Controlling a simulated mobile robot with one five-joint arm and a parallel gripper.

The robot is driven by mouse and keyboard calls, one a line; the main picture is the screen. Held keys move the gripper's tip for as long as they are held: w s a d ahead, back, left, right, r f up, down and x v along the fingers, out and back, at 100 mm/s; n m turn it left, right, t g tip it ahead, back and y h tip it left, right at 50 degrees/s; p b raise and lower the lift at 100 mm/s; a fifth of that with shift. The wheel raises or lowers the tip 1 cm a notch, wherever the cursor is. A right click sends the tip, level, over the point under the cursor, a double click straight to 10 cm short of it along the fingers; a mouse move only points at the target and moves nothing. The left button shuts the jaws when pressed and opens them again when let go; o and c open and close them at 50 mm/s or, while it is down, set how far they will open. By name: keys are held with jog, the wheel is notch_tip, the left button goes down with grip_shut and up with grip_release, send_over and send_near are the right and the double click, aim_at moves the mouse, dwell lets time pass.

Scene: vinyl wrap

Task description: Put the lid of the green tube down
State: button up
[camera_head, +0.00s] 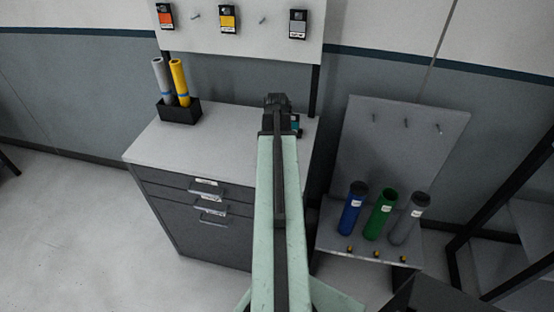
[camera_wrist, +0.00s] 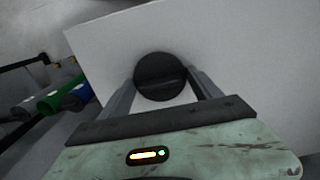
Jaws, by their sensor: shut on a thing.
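My gripper (camera_wrist: 165,80) is shut on a round black lid (camera_wrist: 159,77) in the wrist view, one finger on each side of it. The lid is over the pale top of the cabinet (camera_head: 213,148); I cannot tell whether it touches that top. In the head view my gripper (camera_head: 278,102) is above the right back part of the cabinet, and my arm hides the lid. The green tube (camera_head: 379,217) stands open, without a lid, on the shelf stand (camera_head: 333,238) to the right. It also shows at the left of the wrist view (camera_wrist: 60,95).
A blue tube (camera_head: 351,212) and a grey tube (camera_head: 408,222), both with dark lids, flank the green one. A black holder (camera_head: 180,112) with a grey and a yellow roll stands at the cabinet's left back. A small teal-blue thing (camera_head: 296,124) is beside my gripper. The cabinet's middle is clear.

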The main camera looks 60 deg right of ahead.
jog(key=o, duration=1.3)
notch_tip(320, 180, up, 12)
jog(key=p, duration=1.2)
jog(key=shift+r, duration=0.1)
jog(key=w+a+n, duration=0.4)
jog(key=w+a, duration=0.5)
jog(key=a, duration=0.4)
jog(key=w+a+n, duration=0.4)
jog(key=w+a, duration=0.5)
jog(key=a, duration=0.4)
jog(key=w+a+n, duration=0.3)
jog(key=a+n, duration=0.4)
jog(key=a, duration=1.7)
jog(key=shift+m, duration=0.3)
notch_tip(320, 180, down, 8)
jog(key=b, duration=0.7)
jog(key=shift+w+r, duration=0.15)
jog(key=shift+r, duration=0.05)
